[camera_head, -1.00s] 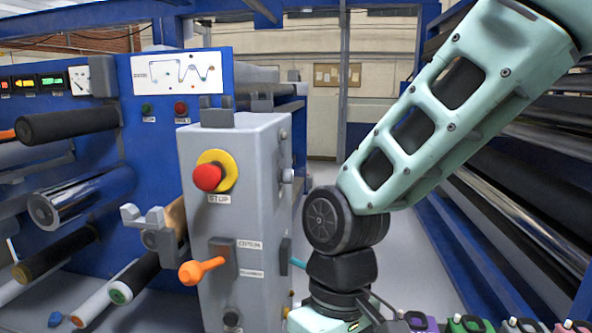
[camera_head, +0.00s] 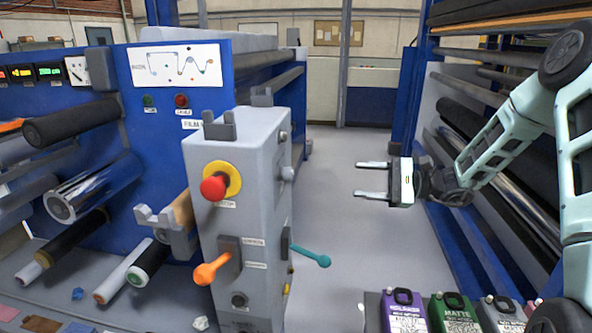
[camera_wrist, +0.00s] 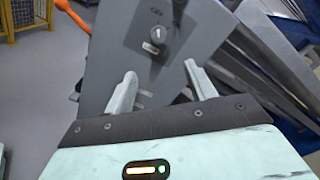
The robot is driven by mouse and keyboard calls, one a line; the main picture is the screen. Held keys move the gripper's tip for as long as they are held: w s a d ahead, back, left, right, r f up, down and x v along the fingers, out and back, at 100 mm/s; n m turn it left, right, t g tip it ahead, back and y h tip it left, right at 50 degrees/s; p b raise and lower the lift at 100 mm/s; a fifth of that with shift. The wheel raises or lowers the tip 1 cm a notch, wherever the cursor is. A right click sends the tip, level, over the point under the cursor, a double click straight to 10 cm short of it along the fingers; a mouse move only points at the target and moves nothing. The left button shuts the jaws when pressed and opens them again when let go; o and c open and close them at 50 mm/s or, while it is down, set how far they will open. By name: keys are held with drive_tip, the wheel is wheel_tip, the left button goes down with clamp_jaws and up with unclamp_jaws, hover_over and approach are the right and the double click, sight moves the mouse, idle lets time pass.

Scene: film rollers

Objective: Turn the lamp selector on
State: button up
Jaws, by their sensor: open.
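A grey control pedestal (camera_head: 235,225) stands left of centre in the head view. In the wrist view its grey panel (camera_wrist: 125,60) carries a dark round selector knob (camera_wrist: 157,33) with a pale pointer mark, and small labels above and below. A small knob (camera_head: 288,174) shows edge-on at the pedestal's right side in the head view; I cannot tell if it is the same one. My gripper (camera_head: 358,179) is open and empty, right of the pedestal, with its fingers pointing left and apart from it. In the wrist view its fingertips (camera_wrist: 160,70) lie below the knob.
The pedestal also bears a red stop button (camera_head: 213,188), an orange lever (camera_head: 212,268) and a teal lever (camera_head: 312,256) that sticks out rightward. Ink containers (camera_head: 403,312) stand at the bottom right. Blue roller frames flank both sides. The grey floor between is clear.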

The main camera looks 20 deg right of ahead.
sight(293, 175)
drive_tip(key=p+x, duration=0.5)
drive_tip(key=x, duration=1)
drive_tip(key=shift+a+r, duration=0.1)
drive_tip(key=shift+a, duration=0.2)
drive_tip(key=shift+w+a+p, duration=0.4)
drive_tip(key=shift+a, duration=0.2)
drive_tip(key=shift+c, duration=0.2)
drive_tip(key=c, duration=0.9)
